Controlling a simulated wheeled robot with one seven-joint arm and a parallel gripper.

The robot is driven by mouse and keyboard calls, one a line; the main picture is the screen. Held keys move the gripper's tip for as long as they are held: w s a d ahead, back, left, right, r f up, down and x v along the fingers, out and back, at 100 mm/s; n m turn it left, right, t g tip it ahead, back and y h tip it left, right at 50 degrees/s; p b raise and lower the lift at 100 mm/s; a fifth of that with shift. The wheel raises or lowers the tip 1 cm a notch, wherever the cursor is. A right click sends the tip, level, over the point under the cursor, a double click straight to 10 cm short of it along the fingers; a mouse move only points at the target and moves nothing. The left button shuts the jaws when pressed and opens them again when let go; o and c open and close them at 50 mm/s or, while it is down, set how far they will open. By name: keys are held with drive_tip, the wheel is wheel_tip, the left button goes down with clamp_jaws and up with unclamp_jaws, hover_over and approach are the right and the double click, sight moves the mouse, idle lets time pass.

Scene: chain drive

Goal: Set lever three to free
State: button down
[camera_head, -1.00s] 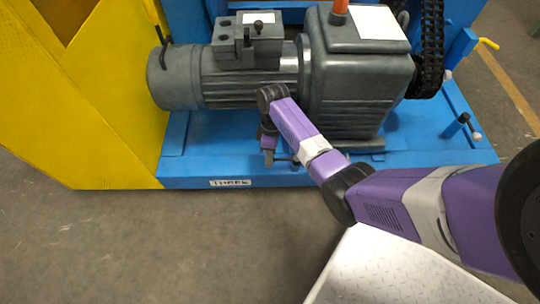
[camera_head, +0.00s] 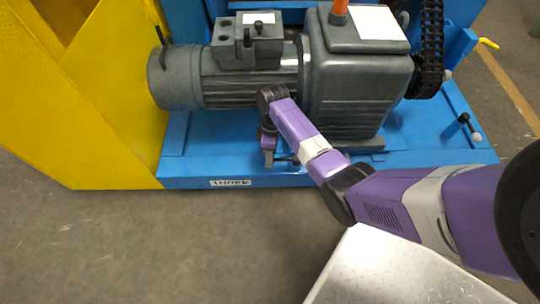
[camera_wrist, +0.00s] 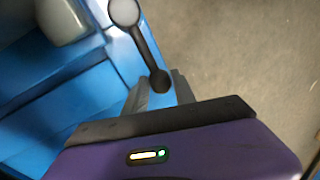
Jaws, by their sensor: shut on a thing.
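A label reading THREE (camera_head: 230,183) is on the front edge of the blue base, left of my gripper. My gripper (camera_head: 269,157) points down at the front of the blue base, below the grey motor. In the wrist view, my gripper (camera_wrist: 160,92) is shut on the black end of a lever (camera_wrist: 146,45). The lever's dark rod slants up and left to a round, light grey end. In the head view my arm and gripper hide most of this lever. I cannot read its setting.
The blue base (camera_head: 205,150) carries a grey motor (camera_head: 220,80) and a gearbox (camera_head: 355,90) close behind my gripper. A yellow panel (camera_head: 75,110) stands at the left. Another small lever (camera_head: 462,121) is at the right.

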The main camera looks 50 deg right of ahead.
drive_tip(key=shift+a+r, duration=0.1)
drive_tip(key=n+p, duration=0.1)
drive_tip(key=p, duration=0.1)
drive_tip(key=s+a+n+p, duration=0.1)
drive_tip(key=p, duration=0.1)
drive_tip(key=shift+s+a+r, duration=0.2)
drive_tip(key=shift+r, duration=0.05)
drive_tip(key=s+n+g+h+p, duration=0.1)
drive_tip(key=s+n+h+p, duration=0.2)
drive_tip(key=s+n+p, duration=0.9)
drive_tip(key=shift+a+f+n+p, duration=0.25)
drive_tip(key=shift+f+n+p, duration=0.05)
drive_tip(key=shift+n+p, duration=1.65)
drive_tip(key=c, duration=1.1)
unclamp_jaws()
drive_tip(key=shift+o, duration=0.3)
